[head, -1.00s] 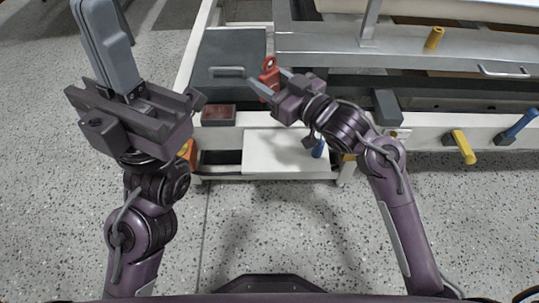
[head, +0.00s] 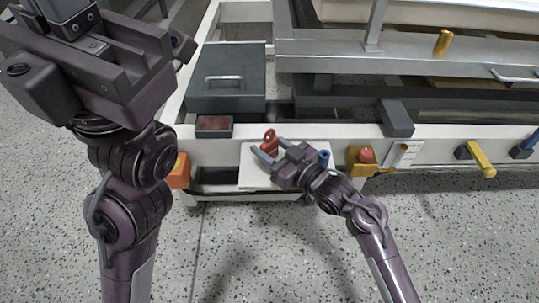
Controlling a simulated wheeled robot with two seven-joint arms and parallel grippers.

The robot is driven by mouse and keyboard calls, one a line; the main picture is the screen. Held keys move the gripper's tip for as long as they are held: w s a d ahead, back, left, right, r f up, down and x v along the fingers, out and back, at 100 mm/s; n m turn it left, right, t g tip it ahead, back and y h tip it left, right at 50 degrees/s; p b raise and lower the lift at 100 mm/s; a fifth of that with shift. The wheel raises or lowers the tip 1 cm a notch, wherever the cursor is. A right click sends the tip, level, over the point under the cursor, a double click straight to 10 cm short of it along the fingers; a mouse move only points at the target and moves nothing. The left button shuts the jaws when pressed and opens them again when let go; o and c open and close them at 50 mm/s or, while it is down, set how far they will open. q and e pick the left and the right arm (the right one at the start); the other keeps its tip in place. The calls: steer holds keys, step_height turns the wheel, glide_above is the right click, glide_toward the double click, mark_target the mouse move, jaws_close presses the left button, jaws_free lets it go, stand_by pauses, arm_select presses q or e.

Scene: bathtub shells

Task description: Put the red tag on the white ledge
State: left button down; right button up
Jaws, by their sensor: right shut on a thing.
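The red tag (head: 269,141) has a ring at its top and is upright between the fingers of my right gripper (head: 266,156). The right gripper is shut on it, over the white ledge (head: 258,181) at the front of the machine. I cannot tell whether the tag's lower end touches the ledge, as the fingers hide it. My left gripper (head: 62,12) is large at the upper left, away from the ledge; its fingertips are cut off by the frame, so I cannot tell its opening.
A dark red block (head: 214,124) sits left of the tag, below a grey lidded box (head: 228,85). An orange block (head: 180,171) is at the ledge's left. A blue peg (head: 324,158), a red button (head: 366,155) and a yellow handle (head: 482,160) are to the right.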

steer(key=shift+f, duration=0.7)
steer(key=shift+f, duration=0.15)
steer(key=o, duration=1)
steer(key=shift+c, duration=0.2)
